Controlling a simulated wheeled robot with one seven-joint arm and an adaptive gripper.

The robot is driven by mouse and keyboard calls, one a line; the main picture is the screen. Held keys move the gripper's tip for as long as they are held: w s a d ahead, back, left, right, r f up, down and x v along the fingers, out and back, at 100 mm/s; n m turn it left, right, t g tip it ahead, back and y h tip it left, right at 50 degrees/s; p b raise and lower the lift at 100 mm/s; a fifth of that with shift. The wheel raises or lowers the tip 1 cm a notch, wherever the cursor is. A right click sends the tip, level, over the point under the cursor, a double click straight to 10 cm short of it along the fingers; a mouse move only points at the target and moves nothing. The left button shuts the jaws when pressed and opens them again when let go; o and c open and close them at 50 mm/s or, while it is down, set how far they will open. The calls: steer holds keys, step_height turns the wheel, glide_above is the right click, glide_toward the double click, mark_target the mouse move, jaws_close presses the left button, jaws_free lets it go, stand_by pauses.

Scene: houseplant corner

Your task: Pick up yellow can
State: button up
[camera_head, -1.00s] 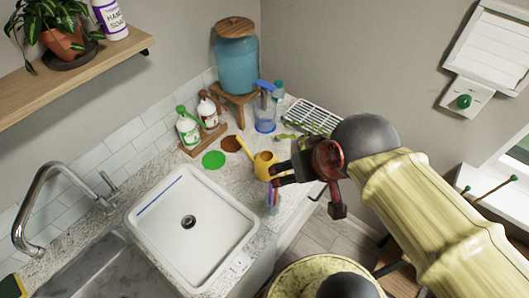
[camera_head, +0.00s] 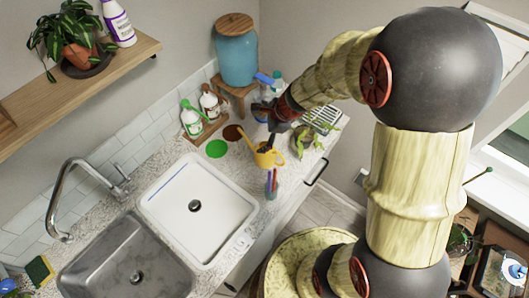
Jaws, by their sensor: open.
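The yellow can (camera_head: 269,158) is a small watering can with a spout pointing up to the left and a handle on its right. It stands upright on the speckled counter, right of the sink and behind a cup of pens. My gripper (camera_head: 266,124) is open, just above and behind the can, with its dark fingers near the can's top. Whether a finger touches the can, I cannot tell. Part of the counter behind the can is hidden by the gripper.
A green disc (camera_head: 216,149) and a brown disc (camera_head: 233,132) lie left of the can. The pen cup (camera_head: 271,186) stands close in front. A blue spray bottle (camera_head: 263,82), a plant cutting (camera_head: 303,143) and a dish rack (camera_head: 323,116) are behind and right. The white sink (camera_head: 197,208) is front left.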

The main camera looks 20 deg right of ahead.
mark_target(264, 154)
steer(key=w+f+m, duration=0.1)
steer(key=f+m, duration=0.1)
steer(key=f, duration=0.5)
steer(key=w+d+f+m+b, duration=0.1)
steer(key=f+m, duration=0.2)
steer(key=f, duration=0.3)
steer(key=w+d+f+m+h+b, duration=0.1)
steer(key=f+m, duration=0.1)
steer(key=f, duration=0.5)
steer(key=shift+d+f+m+g, duration=0.2)
steer(key=shift+f+m+g, duration=0.1)
steer(key=shift+f+m, duration=0.1)
steer(key=shift+c, duration=0.3)
steer(key=c, duration=1.1)
steer(key=shift+c, duration=0.7)
